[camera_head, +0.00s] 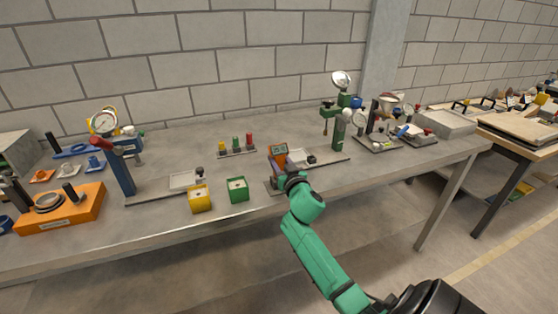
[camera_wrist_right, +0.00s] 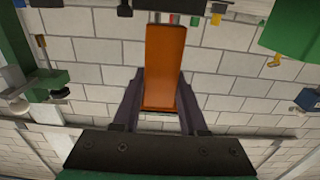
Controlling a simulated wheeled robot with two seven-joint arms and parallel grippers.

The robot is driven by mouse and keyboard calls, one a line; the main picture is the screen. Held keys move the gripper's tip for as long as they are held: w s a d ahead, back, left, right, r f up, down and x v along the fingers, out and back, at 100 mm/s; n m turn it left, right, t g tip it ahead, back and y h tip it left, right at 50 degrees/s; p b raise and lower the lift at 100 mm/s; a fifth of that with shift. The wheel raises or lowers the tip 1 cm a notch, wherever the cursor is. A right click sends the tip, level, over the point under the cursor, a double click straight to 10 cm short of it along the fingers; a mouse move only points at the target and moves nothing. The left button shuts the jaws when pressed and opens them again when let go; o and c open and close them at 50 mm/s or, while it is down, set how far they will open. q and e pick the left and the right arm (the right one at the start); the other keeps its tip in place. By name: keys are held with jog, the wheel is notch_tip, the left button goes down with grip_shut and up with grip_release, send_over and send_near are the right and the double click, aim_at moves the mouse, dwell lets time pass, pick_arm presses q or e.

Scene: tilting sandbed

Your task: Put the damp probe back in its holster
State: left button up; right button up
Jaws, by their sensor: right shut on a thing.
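The damp probe appears to be the orange handheld device with a small dark screen (camera_head: 278,151), above the near middle of the bench. My right gripper (camera_head: 276,172) is shut on it, and the probe stands roughly upright. In the right wrist view the orange body (camera_wrist_right: 164,65) sits between the two dark fingers (camera_wrist_right: 160,100). The lower end of the probe is hidden by my gripper and arm in the head view. I cannot make out which thing is the holster. My left gripper is not in view.
A yellow block (camera_head: 200,199) and a green block (camera_head: 238,190) stand just left of my right gripper. A green gauge stand (camera_head: 339,128) is to its right, and a blue gauge stand (camera_head: 122,168) is farther left. Several small coloured pieces stand on a rack (camera_head: 237,153) behind.

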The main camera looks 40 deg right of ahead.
jog(key=shift+f, duration=0.4)
jog(key=o, duration=1.2)
jog(key=shift+s, duration=0.1)
jog(key=b+v, duration=0.2)
jog(key=v, duration=1.2)
jog(key=shift+s, duration=0.15)
jog(key=shift+r, duration=0.1)
